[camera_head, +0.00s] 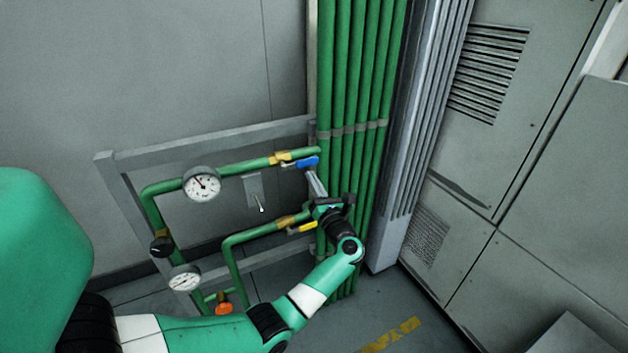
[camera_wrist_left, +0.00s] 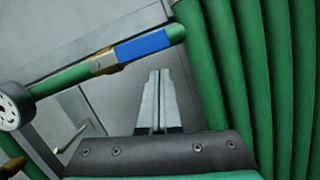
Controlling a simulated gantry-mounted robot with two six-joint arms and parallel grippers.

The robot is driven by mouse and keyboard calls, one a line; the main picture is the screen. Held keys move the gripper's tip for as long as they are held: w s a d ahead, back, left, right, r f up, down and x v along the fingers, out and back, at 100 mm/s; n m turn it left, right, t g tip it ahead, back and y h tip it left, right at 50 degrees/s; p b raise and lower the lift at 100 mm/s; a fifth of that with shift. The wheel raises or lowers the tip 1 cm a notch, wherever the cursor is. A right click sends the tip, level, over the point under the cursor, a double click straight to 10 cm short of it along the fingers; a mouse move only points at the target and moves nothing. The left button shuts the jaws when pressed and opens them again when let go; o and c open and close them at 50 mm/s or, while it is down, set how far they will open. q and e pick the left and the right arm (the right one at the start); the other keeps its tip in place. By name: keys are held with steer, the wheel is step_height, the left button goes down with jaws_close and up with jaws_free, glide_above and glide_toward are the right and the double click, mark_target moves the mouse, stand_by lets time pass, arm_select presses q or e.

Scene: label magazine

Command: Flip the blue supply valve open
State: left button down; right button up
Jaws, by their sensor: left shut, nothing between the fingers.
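The blue valve handle (camera_head: 307,162) is on the upper green pipe by the brass valve body (camera_head: 280,158). In the left wrist view the blue handle (camera_wrist_left: 143,45) lies roughly in line with the pipe, to the right of the brass body (camera_wrist_left: 103,62). My left gripper (camera_head: 310,174) is shut and empty, its fingers pointing up at the handle from just below. In the left wrist view its fingertips (camera_wrist_left: 158,73) show a small gap below the handle; whether they touch it I cannot tell. My right gripper is not in view.
A yellow-handled valve (camera_head: 302,228) is on the lower pipe, close to my left wrist. Tall green pipes (camera_head: 350,90) stand just right of the gripper. Two gauges (camera_head: 202,184) (camera_head: 184,278), a small switch plate (camera_head: 254,190) and a grey frame (camera_head: 215,143) are on the left.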

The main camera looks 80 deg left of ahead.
arm_select(q)
steer(key=f+p+v, duration=0.1)
steer(key=f+v, duration=0.1)
steer(key=v, duration=0.8)
steer(key=shift+w, duration=0.2)
steer(key=shift+f, duration=0.1)
